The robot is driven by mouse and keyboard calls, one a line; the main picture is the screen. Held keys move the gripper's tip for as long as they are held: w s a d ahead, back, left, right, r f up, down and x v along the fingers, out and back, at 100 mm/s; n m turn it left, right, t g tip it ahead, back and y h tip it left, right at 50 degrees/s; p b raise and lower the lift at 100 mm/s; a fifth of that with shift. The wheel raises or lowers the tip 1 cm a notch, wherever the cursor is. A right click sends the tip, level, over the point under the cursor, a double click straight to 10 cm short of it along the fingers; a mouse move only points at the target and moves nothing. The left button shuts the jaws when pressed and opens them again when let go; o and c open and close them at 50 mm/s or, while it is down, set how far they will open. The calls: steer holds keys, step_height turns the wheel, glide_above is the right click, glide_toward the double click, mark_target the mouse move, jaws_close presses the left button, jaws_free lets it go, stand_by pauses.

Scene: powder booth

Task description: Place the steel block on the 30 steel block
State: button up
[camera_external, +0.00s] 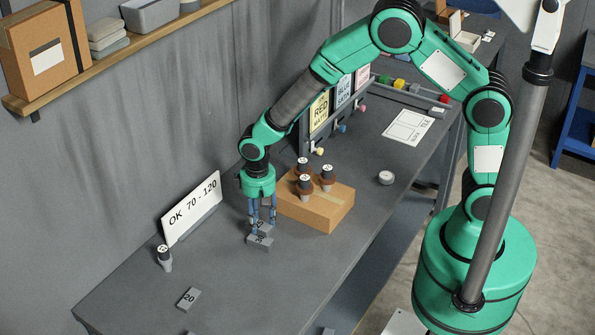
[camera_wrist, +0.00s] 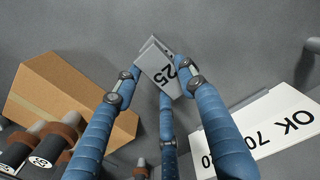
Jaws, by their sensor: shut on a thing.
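My gripper (camera_external: 262,220) has blue fingers and is shut on a small grey steel block (camera_external: 265,227). In the wrist view the held steel block (camera_wrist: 163,75) shows "25" on its face, between the fingertips of my gripper (camera_wrist: 160,85). Another grey block (camera_external: 256,241) lies on the bench right under it. Its number is too small to read surely in the external view, and the held block mostly hides it in the wrist view. I cannot tell whether the two blocks touch. A block marked "20" (camera_external: 188,299) lies apart, nearer the front.
A cardboard box (camera_external: 325,213) bearing several dark-capped cylinders stands close right of my gripper. The "OK 70 - 120" sign (camera_external: 192,207) and another cylinder (camera_external: 164,258) stand left. A round grey puck (camera_external: 386,178) lies right. The front bench is mostly clear.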

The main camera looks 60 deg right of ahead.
mark_target(261, 222)
steer(key=shift+f, duration=1.75)
steer(key=shift+f, duration=0.1)
steer(key=o, duration=1.4)
step_height(261, 222, up, 12)
steer(key=shift+r, duration=0.1)
